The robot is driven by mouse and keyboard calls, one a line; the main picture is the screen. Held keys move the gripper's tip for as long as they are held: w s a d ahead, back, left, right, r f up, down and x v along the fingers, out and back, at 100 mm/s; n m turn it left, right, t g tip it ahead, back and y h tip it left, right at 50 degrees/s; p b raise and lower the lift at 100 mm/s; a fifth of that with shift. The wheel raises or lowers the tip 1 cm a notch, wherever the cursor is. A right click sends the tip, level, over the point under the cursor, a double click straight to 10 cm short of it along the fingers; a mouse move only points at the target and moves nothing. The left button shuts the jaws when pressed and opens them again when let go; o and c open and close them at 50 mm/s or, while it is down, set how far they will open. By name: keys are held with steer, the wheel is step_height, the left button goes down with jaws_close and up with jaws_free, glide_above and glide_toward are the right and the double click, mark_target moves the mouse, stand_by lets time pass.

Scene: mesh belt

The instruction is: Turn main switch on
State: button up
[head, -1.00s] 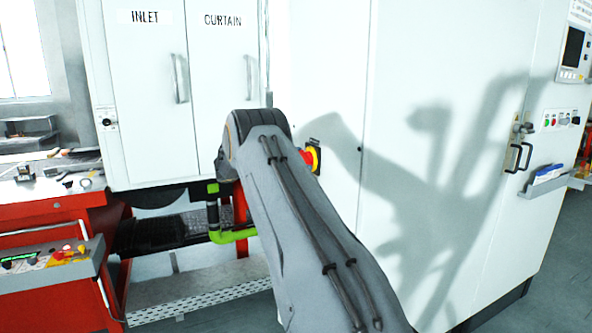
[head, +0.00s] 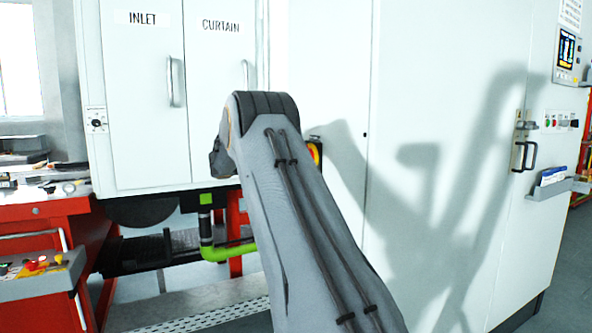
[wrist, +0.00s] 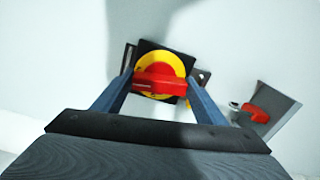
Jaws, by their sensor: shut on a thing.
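The main switch has a red handle (wrist: 158,80) on a yellow disc (wrist: 160,60) with a black square plate, on a pale cabinet wall. My gripper (wrist: 160,84) is shut on the red handle, one finger at each end. The handle lies nearly level across the disc in the wrist view. In the head view my arm covers most of the switch; only a yellow and black sliver (head: 316,152) shows, and my gripper is hidden there.
A screen (head: 566,48) at the upper right is lit. Right of the switch in the wrist view is a grey plate with a red part (wrist: 256,114). A red workbench (head: 50,207) stands left; a green pipe (head: 225,253) runs below the cabinet.

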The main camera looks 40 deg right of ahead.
steer(key=shift+f+m+b, duration=0.15)
steer(key=shift+m+b, duration=0.75)
steer(key=shift+b, duration=0.2)
steer(key=o, duration=1.1)
steer(key=shift+c, duration=0.2)
steer(key=b+v, duration=0.1)
steer(key=v, duration=0.7)
